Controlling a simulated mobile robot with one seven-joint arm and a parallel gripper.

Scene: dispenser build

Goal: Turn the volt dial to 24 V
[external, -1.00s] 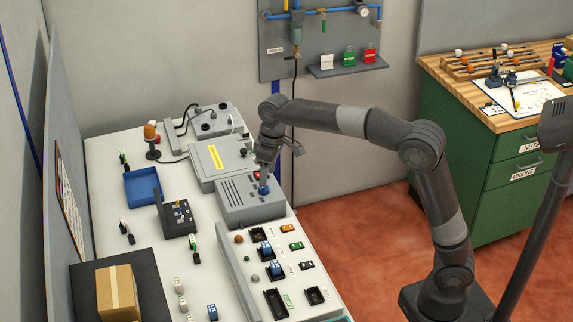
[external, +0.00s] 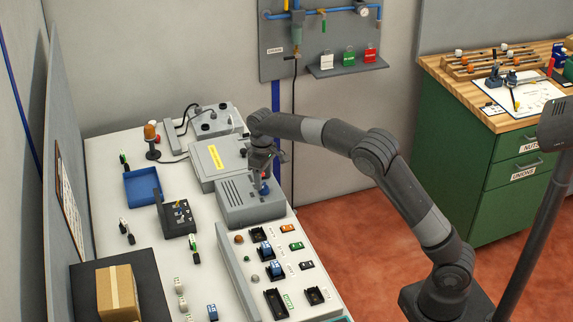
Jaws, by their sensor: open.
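A grey power supply box (external: 240,206) with vent slots sits on the white bench. A small blue dial (external: 265,190) shows at its right end; its markings and pointer are too small to read. My gripper (external: 262,178) points down over that end of the box, at or just above the blue dial. The jaws are open. Whether the fingers stand around the dial or only over it, I cannot tell from this view. The arm hides part of the box's back right corner.
A larger grey case (external: 208,163) with a yellow label stands behind the box. A blue tray (external: 142,187) and a black fixture (external: 178,217) are to the left. A panel of switches and sockets (external: 277,268) lies in front.

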